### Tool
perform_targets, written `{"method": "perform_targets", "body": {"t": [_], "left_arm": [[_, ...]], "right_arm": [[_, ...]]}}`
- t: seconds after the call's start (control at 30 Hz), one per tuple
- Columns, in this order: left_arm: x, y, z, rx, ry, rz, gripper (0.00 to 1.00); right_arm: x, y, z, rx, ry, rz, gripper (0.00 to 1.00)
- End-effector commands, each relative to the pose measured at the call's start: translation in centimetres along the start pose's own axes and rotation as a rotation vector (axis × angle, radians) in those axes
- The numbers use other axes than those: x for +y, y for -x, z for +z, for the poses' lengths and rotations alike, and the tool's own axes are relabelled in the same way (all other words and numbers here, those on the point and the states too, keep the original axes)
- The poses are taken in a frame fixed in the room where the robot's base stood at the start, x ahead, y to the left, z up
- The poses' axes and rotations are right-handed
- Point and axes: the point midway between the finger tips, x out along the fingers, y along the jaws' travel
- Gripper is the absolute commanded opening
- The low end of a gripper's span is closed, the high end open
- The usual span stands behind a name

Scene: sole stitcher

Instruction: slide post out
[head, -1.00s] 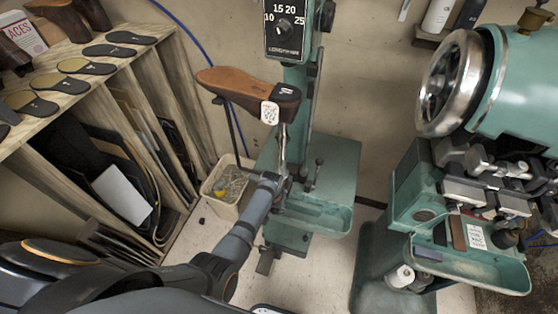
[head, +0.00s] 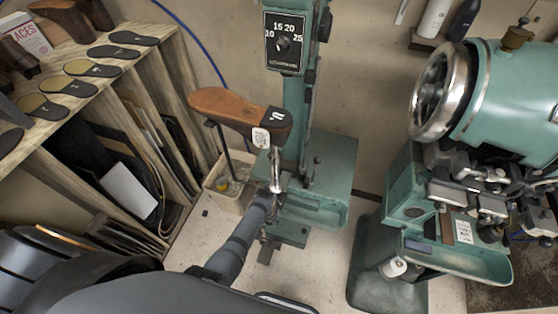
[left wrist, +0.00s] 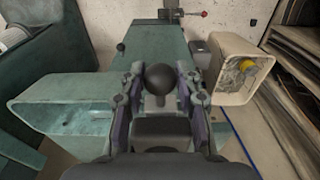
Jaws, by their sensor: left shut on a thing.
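A bright metal post (head: 276,172) stands upright on the green machine in the middle of the head view. A brown shoe form (head: 236,108) with a dark heel and white tag sits above it. My left gripper (head: 268,203) is low at the post's lower end, its fingers small and partly hidden there. In the left wrist view my left gripper (left wrist: 162,98) is shut around a dark ball-shaped knob (left wrist: 161,77), which lies between its two fingers. The join between knob and post is hidden. My right gripper is not in view.
A cream bin (head: 229,192) stands just left of the post. A wooden rack (head: 125,75) with soles fills the left. A green machine with a handwheel (head: 440,92) stands at the right. Open floor (head: 325,262) lies between the machines.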

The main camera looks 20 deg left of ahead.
Motion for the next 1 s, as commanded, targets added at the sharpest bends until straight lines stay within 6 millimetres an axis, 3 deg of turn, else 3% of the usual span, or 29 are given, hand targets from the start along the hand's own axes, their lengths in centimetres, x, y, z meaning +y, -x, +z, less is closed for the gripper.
{"method": "perform_targets", "body": {"t": [0.73,1.0], "left_arm": [[0.1,0.3,5.6,-0.007,0.000,0.001,0.00],[0.0,0.5,6.2,-0.006,0.000,0.001,0.00]], "right_arm": [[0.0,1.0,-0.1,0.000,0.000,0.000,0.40],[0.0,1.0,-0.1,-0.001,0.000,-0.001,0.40]]}}
